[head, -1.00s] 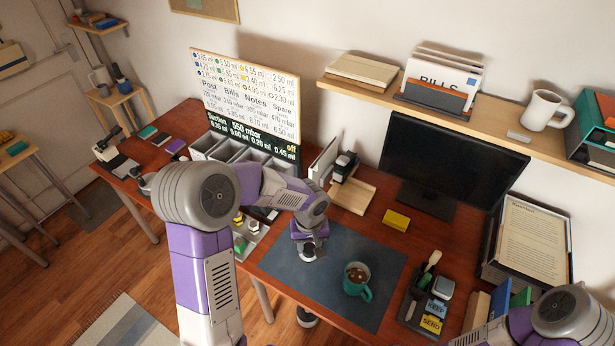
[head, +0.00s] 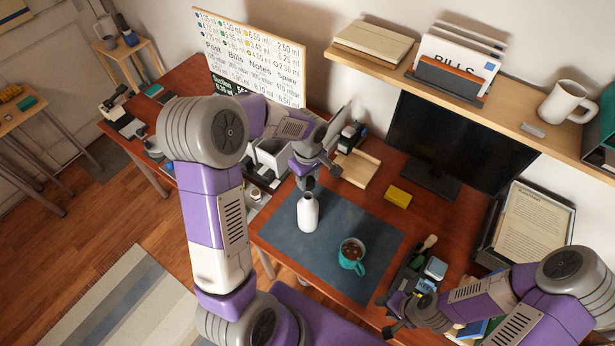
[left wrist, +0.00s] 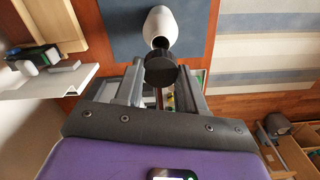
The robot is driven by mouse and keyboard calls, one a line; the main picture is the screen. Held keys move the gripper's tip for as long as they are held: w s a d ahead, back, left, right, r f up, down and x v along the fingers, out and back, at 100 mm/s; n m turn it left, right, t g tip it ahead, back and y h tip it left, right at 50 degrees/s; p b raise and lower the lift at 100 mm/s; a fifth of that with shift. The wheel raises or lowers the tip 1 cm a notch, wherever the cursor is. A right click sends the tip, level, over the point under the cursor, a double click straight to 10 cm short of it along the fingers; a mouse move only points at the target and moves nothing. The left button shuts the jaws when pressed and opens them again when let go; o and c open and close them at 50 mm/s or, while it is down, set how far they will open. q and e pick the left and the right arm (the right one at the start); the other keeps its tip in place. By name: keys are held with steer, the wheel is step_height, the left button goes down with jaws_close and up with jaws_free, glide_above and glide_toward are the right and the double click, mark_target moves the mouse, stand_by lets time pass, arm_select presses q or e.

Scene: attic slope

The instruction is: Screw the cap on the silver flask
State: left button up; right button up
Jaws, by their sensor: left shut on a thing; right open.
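The silver flask (head: 308,214) stands upright on the blue-grey desk mat, looking pale with a narrow neck. My left gripper (head: 307,180) is directly above it, pointing down, shut on the black cap. In the left wrist view the cap (left wrist: 161,69) sits between the fingertips (left wrist: 160,86), in line with the flask's neck, and the flask (left wrist: 161,26) lies just beyond. My right gripper (head: 389,313) is open and empty near the desk's front edge, by the dark organiser.
A teal mug (head: 352,256) with a dark drink stands on the mat (head: 278,232), right of the flask. A yellow block (head: 398,197) and a wooden tray (head: 357,168) lie behind. A dark organiser (head: 408,275) is at right. The mat between flask and mug is clear.

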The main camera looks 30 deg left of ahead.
arm_select(q)
steer(key=shift+f+b, duration=2.1)
steer(key=shift+f, duration=0.25)
arm_select(e)
steer(key=shift+f, duration=2.25)
arm_select(q)
steer(key=shift+f, duration=0.1)
arm_select(e)
steer(key=shift+f, duration=0.1)
arm_select(q)
steer(key=shift+f+b, duration=0.2)
steer(key=shift+b, duration=0.2)
arm_select(e)
steer(key=shift+f, duration=0.25)
arm_select(q)
steer(key=shift+f+b, duration=0.75)
arm_select(e)
steer(key=shift+f, duration=0.75)
arm_select(q)
steer(key=shift+o, duration=1.4)
steer(key=c, duration=0.4)
arm_select(e)
steer(key=shift+f, duration=0.15)
